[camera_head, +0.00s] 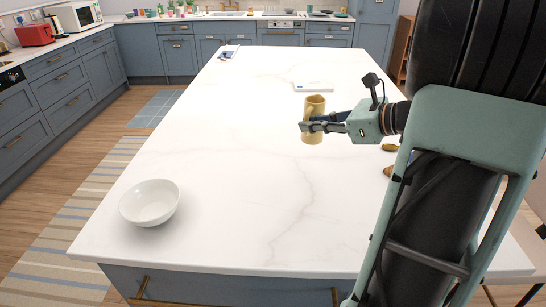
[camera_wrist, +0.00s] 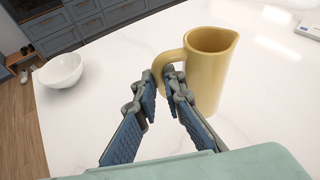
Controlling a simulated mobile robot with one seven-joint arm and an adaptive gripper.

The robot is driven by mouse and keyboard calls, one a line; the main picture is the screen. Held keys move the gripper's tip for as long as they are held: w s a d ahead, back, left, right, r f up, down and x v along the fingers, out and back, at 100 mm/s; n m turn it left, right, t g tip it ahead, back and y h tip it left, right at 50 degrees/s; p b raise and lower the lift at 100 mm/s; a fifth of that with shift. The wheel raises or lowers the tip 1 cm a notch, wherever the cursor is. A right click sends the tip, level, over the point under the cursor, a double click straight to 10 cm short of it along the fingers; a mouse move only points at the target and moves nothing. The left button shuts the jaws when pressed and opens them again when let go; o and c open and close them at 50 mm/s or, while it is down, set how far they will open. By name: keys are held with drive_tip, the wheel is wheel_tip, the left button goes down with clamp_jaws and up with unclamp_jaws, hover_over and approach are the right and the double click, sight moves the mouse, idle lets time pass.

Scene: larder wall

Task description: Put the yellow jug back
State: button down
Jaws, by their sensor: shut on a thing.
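The yellow jug (camera_head: 314,124) is upright over the white island top, right of its middle, in the head view. I cannot tell if its base touches the surface. In the wrist view the jug (camera_wrist: 209,75) shows its open mouth and spout, with its handle toward my gripper. My gripper (camera_head: 305,127) comes in from the right. In the wrist view my gripper (camera_wrist: 160,90) is shut on the jug's handle, one finger on each side. Part of the handle is hidden by the fingers.
A white bowl (camera_head: 150,203) stands near the front left of the island top (camera_head: 235,150). A flat white item (camera_head: 313,87) lies behind the jug. A blue-edged item (camera_head: 229,52) lies at the far left. The middle of the top is clear.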

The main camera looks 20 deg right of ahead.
drive_tip(key=shift+w+a+f+b, duration=0.25)
drive_tip(key=shift+w+a+f, duration=0.95)
drive_tip(key=shift+w+f, duration=0.6)
drive_tip(key=shift+w+a+f+b, duration=0.2)
drive_tip(key=shift+w+a+f, duration=1.1)
drive_tip(key=shift+f, duration=0.9)
drive_tip(key=shift+w+a+f+b, duration=0.25)
drive_tip(key=shift+w+a+f, duration=0.8)
drive_tip(key=shift+w+f, duration=0.85)
drive_tip(key=shift+s+f, duration=0.1)
drive_tip(key=shift+s, duration=0.05)
drive_tip(key=shift+f, duration=0.15)
drive_tip(key=c, duration=2.4)
unclamp_jaws()
drive_tip(key=o, duration=0.4)
